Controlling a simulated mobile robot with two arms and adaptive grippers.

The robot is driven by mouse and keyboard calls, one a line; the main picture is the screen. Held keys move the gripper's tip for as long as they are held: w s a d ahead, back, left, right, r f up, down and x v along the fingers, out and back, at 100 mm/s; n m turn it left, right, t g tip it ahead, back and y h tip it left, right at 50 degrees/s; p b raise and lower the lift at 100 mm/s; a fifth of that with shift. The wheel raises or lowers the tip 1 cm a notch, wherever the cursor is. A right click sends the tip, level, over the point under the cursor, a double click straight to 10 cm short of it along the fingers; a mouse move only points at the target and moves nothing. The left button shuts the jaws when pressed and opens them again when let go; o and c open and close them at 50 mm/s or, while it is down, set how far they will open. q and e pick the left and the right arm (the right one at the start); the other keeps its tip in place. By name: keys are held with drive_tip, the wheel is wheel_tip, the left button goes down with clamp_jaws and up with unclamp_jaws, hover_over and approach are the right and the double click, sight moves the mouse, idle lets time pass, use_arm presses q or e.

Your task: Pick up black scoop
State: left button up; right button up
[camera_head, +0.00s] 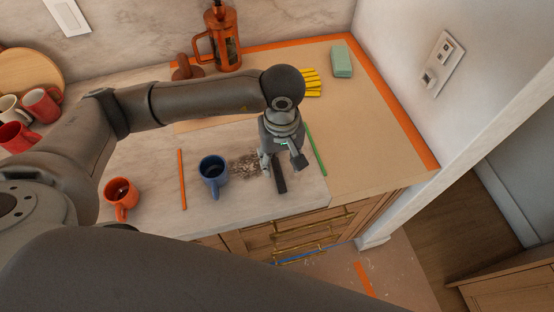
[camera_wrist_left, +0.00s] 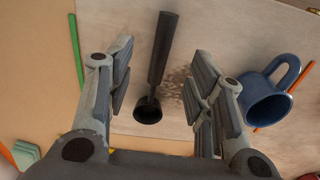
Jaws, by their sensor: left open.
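The black scoop (camera_head: 280,182) lies on the light countertop, partly hidden beneath my left gripper (camera_head: 283,163) in the head view. In the left wrist view, the scoop (camera_wrist_left: 157,60) has its long handle pointing up the picture and its round bowl nearer the gripper. My left gripper (camera_wrist_left: 163,82) is open, with one finger on each side of the scoop and space between them and it. It hangs over the scoop and does not hold it. My right gripper is not in view.
A blue mug (camera_head: 213,172) stands just left of the scoop, beside a patch of dark grounds (camera_head: 245,166). A green stick (camera_head: 316,150) lies to the right. An orange stick (camera_head: 182,180) and orange mug (camera_head: 121,197) are farther left. The counter's front edge is close.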

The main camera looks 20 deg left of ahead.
sight(279, 172)
use_arm(q)
drive_tip(key=shift+s+f, duration=0.15)
drive_tip(key=shift+f, duration=0.5)
drive_tip(key=f+p, duration=0.3)
drive_tip(key=f, duration=0.1)
drive_tip(key=shift+w+a, duration=0.3)
drive_tip(key=shift+w, duration=0.1)
drive_tip(key=shift+f, duration=0.7)
drive_tip(key=shift+c, duration=0.8)
drive_tip(key=c, duration=0.9)
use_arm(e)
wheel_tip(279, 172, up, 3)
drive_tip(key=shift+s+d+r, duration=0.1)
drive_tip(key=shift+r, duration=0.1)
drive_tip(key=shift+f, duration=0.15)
